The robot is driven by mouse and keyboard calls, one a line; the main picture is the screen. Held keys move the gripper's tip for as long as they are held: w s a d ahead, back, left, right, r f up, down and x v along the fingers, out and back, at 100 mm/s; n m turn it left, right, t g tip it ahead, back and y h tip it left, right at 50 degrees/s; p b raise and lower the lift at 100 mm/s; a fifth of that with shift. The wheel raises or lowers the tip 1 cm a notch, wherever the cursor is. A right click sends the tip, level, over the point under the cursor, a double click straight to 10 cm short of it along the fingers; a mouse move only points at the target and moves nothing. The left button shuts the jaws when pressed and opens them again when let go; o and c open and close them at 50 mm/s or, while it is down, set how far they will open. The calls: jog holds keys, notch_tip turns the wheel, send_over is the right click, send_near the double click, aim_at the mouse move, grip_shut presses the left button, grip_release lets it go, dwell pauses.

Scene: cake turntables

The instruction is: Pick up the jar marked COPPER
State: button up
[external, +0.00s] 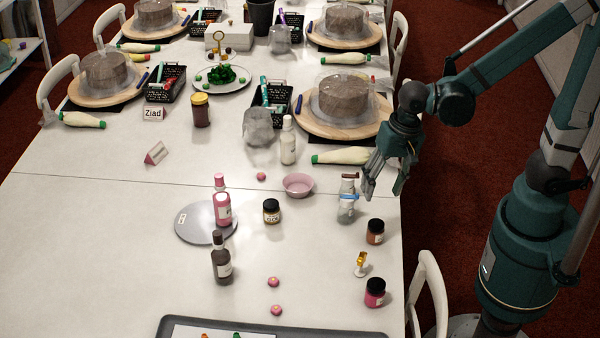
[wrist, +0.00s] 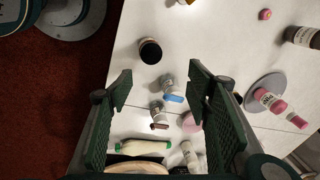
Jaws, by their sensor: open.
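A small jar with a black lid and copper-brown contents (external: 375,238) stands upright near the table's right edge; its label is too small to read. In the wrist view I see it from above as a dark lid (wrist: 150,51), just beyond the fingertips. My gripper (external: 383,192) is open and empty, above the right table edge and behind the copper-brown jar. It also shows in the wrist view (wrist: 160,78).
A small amber-topped item (external: 361,264) is in front of the copper-brown jar. A pink bowl (external: 298,185) and a cake turntable (external: 310,122) lie behind. A chair (external: 428,290) flanks the edge.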

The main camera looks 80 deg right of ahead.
aim_at(376, 223)
jog(key=f+m, duration=0.1)
jog(key=f, duration=0.1)
jog(key=f+m+g, duration=0.1)
jog(key=f+m, duration=0.1)
jog(key=f, duration=0.1)
jog(key=f+m, duration=0.2)
jog(key=shift+w+f+g, duration=0.25)
jog(key=shift+w+g, duration=0.15)
jog(key=shift+s+f+m, duration=0.1)
jog(key=shift+f+m, duration=0.5)
jog(key=shift+f, duration=0.05)
jog(key=shift+f, duration=0.1)
jog(key=shift+f+b, duration=0.6)
jog(key=shift+f, duration=0.65)
jog(key=shift+f, duration=0.1)
jog(key=shift+a+f+b, duration=0.1)
jog(key=shift+f+b, duration=0.85)
jog(key=shift+f, duration=1.55)
jog(key=c, duration=1)
